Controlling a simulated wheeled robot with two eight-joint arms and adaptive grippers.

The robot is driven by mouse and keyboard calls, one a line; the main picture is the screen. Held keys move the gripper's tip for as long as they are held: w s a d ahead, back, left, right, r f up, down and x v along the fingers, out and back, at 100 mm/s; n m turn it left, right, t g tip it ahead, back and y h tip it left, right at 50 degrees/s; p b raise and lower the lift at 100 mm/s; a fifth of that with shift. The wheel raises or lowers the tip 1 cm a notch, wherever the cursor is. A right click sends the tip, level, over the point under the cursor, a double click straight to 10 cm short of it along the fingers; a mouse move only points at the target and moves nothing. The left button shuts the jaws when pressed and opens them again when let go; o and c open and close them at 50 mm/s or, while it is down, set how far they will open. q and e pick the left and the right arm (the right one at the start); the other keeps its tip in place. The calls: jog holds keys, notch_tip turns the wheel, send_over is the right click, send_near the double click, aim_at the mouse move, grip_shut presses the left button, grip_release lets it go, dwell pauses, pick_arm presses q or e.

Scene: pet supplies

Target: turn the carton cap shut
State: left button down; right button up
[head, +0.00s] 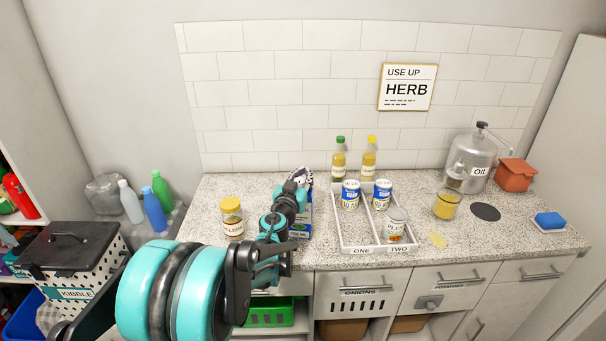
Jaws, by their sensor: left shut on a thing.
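The carton (305,229) stands on the speckled counter, left of the divided tray. It shows as a blue and green strip with small lettering, mostly covered by my left arm. My left gripper (298,183) is over the carton's top and is shut on the cap. The cap is hidden behind the fingers, so how far it is turned cannot be seen. My right gripper is not in view.
A lidded jar (232,218) stands close left of the carton. Two bottles (338,160) stand behind.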

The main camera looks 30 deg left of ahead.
pick_arm(q)
jog(key=c, duration=1.2)
grip_release()
jog(key=v, duration=1.2)
jog(key=shift+d+r, duration=0.1)
jog(key=shift+r, duration=0.05)
